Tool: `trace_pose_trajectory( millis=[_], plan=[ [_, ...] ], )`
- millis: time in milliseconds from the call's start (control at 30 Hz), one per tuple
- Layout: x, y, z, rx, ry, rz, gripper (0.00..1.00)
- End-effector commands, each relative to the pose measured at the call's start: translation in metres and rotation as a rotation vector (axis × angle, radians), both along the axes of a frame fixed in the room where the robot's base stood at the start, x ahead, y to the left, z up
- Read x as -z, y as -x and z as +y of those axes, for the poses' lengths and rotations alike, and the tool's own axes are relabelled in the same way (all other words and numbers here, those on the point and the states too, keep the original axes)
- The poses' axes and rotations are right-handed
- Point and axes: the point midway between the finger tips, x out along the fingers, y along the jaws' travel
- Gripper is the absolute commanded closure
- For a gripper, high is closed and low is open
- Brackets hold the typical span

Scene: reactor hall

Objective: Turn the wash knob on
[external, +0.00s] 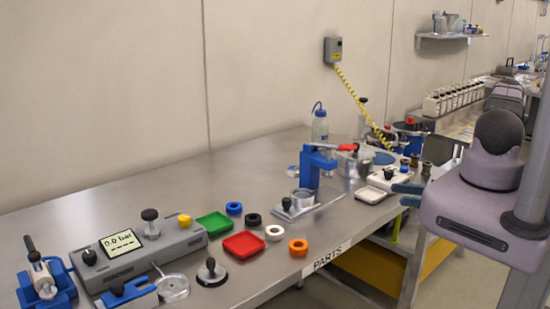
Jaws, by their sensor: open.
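No label in the external view marks a wash knob, so I cannot tell which knob it is. A small pale box with a black knob (389,173) on top stands at the right part of the bench, close to my gripper in the picture. A grey console (150,252) at the left has a display reading 0.0 bar, a black knob (88,256), a black-topped post (150,216) and a yellow knob (184,220). My gripper (398,194) is open and empty at the bench's right front edge, its blue-grey fingers pointing left. Its height above the bench is unclear.
A yellow coiled cable (362,107) hangs from the wall box.

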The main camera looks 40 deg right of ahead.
Motion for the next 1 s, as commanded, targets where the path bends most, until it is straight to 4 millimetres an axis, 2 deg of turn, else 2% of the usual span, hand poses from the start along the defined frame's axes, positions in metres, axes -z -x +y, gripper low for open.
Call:
trace_pose_trajectory(
  millis=[33, 100, 300, 400, 500, 667, 1000],
  plan=[
    [-0.017, -0.011, -0.012, 0.096, -0.059, 0.03, 0.59],
    [-0.018, -0.025, -0.031, 0.211, -0.082, 0.06, 0.59],
    [-0.004, -0.047, -0.086, 0.485, -0.022, 0.133, 0.59],
    [0.003, -0.051, -0.107, 0.581, 0.011, 0.163, 0.59],
    [0.007, -0.052, -0.121, 0.637, 0.032, 0.182, 0.59],
    [0.009, -0.053, -0.127, 0.666, 0.043, 0.194, 0.59],
    [0.009, -0.064, -0.123, 0.66, 0.041, 0.192, 0.59]
  ],
)
